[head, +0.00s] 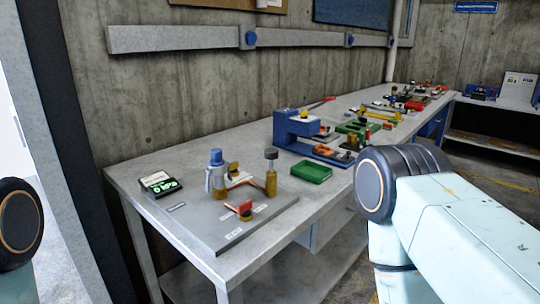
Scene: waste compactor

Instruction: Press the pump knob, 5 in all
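A small pump assembly stands on a grey plate (215,245) at the near end of the long workbench. It has a grey cylinder with a blue cap (216,157) and, to its right, a brass post topped by a dark round knob (271,153). I cannot tell for certain which top is the pump knob. A red piece on a brass base (245,209) sits in front of them. Neither of my grippers is in view. Only a dark joint of mine at the left edge and a pale arm link on the right show.
The grey workbench (128,177) runs back along the concrete wall. A black box with green marks (160,184) sits left of the plate. A green tray (312,172) and a blue press-like machine (296,130) stand farther back. Small parts crowd the far end.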

